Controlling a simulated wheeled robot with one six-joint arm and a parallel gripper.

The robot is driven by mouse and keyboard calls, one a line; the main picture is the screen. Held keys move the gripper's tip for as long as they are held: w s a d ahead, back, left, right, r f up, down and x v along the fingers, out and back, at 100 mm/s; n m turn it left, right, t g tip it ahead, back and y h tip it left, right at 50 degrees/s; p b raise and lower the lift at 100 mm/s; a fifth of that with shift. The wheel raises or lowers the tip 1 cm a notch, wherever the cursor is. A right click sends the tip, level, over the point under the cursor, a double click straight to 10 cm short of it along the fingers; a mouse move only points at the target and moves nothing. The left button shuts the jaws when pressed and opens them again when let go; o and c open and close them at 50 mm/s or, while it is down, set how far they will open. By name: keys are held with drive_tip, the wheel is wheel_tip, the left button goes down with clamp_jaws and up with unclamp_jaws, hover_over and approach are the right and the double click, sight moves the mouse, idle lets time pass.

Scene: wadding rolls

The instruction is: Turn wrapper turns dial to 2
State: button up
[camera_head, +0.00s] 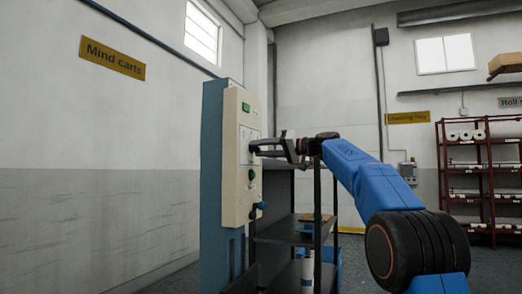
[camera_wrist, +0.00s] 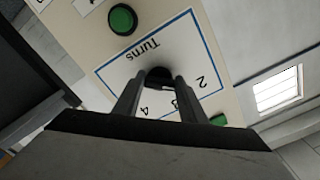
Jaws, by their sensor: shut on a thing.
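The dial (camera_wrist: 158,72) is a dark round knob on the cream control panel (camera_head: 236,190), inside a blue-outlined white plate marked "Turns" (camera_wrist: 146,49). The plate appears rotated in the wrist view, with the numbers 2 (camera_wrist: 202,83), 3 and 4 (camera_wrist: 144,111) around the dial. My gripper (camera_head: 262,147) reaches the panel from the right, and its fingers are shut on the dial. The fingers also show in the wrist view (camera_wrist: 160,86). They hide part of the dial, and I cannot tell which number it points to.
A green button (camera_wrist: 122,19) is beside the plate, and another green part (camera_wrist: 218,119) is at its other side. A dark shelf cart (camera_head: 290,234) stands under my arm. Red racks (camera_head: 466,207) stand far right.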

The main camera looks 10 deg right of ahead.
drive_tip(key=shift+f, duration=0.1)
drive_tip(key=o, duration=1.1)
drive_tip(key=shift+c, duration=0.2)
drive_tip(key=v, duration=1.7)
drive_tip(key=shift+d, duration=0.15)
drive_tip(key=shift+s, duration=0.1)
